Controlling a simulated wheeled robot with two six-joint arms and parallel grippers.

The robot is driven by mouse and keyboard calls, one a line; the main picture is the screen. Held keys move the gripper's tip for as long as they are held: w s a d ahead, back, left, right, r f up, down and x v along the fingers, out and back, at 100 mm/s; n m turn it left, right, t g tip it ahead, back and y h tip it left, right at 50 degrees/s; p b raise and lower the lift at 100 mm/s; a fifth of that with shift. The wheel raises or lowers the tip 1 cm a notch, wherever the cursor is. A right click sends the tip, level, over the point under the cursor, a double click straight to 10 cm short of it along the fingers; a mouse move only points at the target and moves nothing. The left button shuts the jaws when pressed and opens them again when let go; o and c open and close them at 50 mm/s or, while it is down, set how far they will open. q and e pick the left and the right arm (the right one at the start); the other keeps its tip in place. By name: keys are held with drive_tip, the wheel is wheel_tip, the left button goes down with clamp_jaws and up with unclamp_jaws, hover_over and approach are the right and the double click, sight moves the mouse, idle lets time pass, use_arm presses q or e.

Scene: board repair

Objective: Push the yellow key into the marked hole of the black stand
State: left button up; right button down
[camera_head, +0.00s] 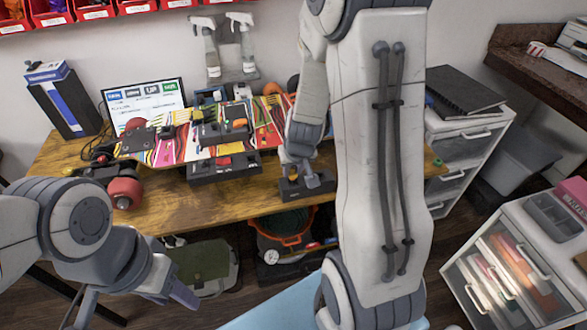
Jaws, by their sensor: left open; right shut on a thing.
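A low black stand (292,195) lies at the front edge of the wooden table. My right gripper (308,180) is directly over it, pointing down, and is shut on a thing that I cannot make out. Its fingers and wrist cover part of the stand's top, so the marked hole is hidden. I cannot pick out the yellow key; it may be hidden at the fingertips. Whether the fingertips touch the stand is unclear. My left gripper (130,300) is open and empty at the lower left, in front of the table and well away from the stand.
A black holder (224,170) with red parts lies left of the stand. Behind it is a colourful striped board (170,150) with black modules. A red-and-black round tool (125,193) is at the left. Drawers stand right. My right arm hides the table's right side.

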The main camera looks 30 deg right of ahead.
drive_tip(key=shift+f+b, duration=1)
idle(1.7)
drive_tip(key=c, duration=0.6)
unclamp_jaws()
drive_tip(key=shift+o, duration=0.4)
drive_tip(key=shift+o, duration=1.2)
drive_tip(key=shift+r, duration=0.1)
drive_tip(key=shift+r+p, duration=1.4)
drive_tip(key=shift+p, duration=0.15)
drive_tip(key=shift+r, duration=0.15)
